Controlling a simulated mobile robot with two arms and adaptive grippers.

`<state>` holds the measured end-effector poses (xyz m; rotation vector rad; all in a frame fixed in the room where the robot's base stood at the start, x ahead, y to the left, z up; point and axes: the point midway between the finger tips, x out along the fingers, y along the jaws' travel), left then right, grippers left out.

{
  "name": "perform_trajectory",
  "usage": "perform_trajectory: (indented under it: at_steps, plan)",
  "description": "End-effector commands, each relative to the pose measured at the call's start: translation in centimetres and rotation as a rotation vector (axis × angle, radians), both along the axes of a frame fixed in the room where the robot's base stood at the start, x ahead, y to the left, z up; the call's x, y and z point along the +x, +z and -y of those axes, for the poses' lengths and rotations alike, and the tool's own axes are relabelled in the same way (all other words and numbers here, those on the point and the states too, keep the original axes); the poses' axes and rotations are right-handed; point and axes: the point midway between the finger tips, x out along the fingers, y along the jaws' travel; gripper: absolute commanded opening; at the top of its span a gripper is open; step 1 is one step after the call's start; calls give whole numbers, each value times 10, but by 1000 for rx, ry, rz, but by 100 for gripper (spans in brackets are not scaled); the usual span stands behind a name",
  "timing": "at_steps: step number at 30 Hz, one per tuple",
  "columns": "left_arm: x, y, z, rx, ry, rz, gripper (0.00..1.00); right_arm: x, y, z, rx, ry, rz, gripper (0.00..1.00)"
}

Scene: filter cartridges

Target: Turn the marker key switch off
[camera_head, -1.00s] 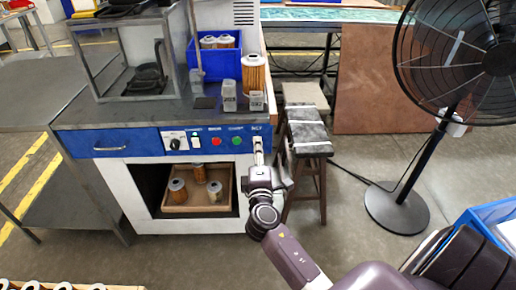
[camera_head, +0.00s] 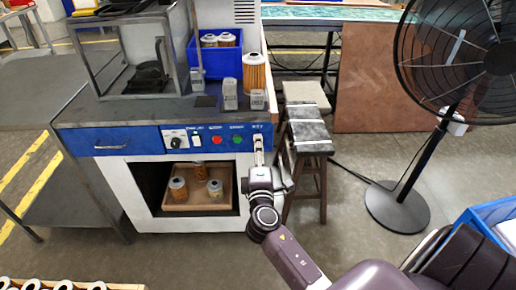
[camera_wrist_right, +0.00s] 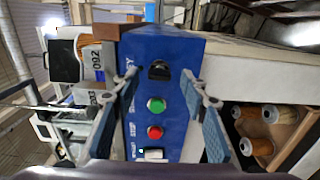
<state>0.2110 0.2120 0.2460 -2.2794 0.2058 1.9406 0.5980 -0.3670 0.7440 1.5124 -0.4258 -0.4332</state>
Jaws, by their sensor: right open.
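The marker's blue control panel (camera_head: 219,138) is on the front of the workbench. Its black key switch (camera_wrist_right: 159,70) shows in the right wrist view at the end of the panel, by the KEY label. My right gripper (camera_head: 259,158) is at the panel's right end in the head view. In the right wrist view my right gripper (camera_wrist_right: 160,84) is open and empty, with one finger on each side of the switch. I cannot tell whether the fingers touch it. In the head view the gripper largely hides the switch. My left gripper is not in view.
A green button (camera_wrist_right: 155,104), a red button (camera_wrist_right: 155,132) and a white rocker (camera_wrist_right: 151,154) line the panel beside the key switch. Below is a tray (camera_head: 193,207) of filter cartridges. A stool (camera_head: 309,140) stands close to the right of my arm; a fan (camera_head: 455,60) is farther right.

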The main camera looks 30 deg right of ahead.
Motion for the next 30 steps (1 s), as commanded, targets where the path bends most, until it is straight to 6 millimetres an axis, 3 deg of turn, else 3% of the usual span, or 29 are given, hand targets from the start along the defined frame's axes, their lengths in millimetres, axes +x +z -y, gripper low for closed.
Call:
perform_trajectory:
  at_steps: [15, 21, 30]
  plan:
    - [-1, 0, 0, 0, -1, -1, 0, -83, -1, -52, 2, 2, -3, 41]
    - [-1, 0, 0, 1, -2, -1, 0, -95, 0, -58, 1, 0, 0, 41]
    - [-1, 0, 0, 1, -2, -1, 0, -95, 0, -59, 1, 1, -1, 41]
